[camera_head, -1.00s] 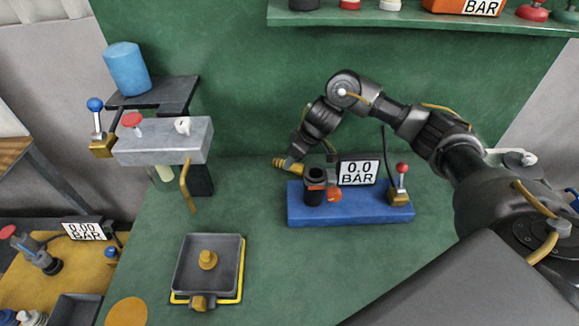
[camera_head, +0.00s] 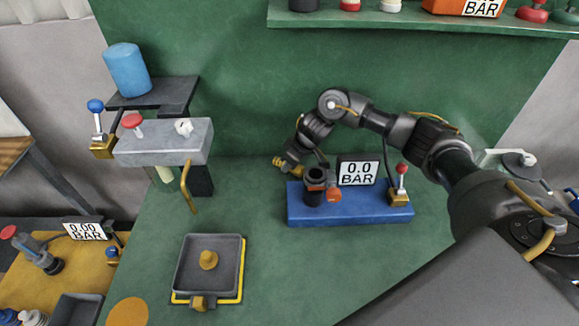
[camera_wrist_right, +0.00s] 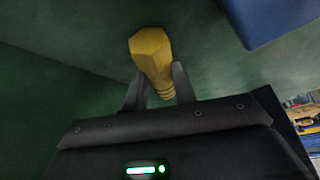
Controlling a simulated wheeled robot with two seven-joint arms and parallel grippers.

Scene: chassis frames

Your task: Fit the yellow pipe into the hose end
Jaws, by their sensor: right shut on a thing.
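A yellow pipe (camera_wrist_right: 152,62) with a faceted end sits between the two fingers of my right gripper (camera_wrist_right: 160,88) in the right wrist view. In the head view my right gripper (camera_head: 291,164) is shut on the yellow pipe (camera_head: 278,162), above and left of the blue base. A black upright cylinder (camera_head: 315,180) with an open top and an orange collar stands on the blue base (camera_head: 345,212). It may be the hose end, but I cannot tell for sure. The pipe is to the left of this cylinder and appears apart from it. My left gripper is not in view.
A gauge (camera_head: 358,172) and a red-knobbed lever (camera_head: 401,180) stand on the blue base. A grey tray (camera_head: 186,275) holds a yellow fitting (camera_head: 208,259) at the front left. A grey block (camera_head: 160,144) with a bent yellow spout stands behind it. The green surface between is clear.

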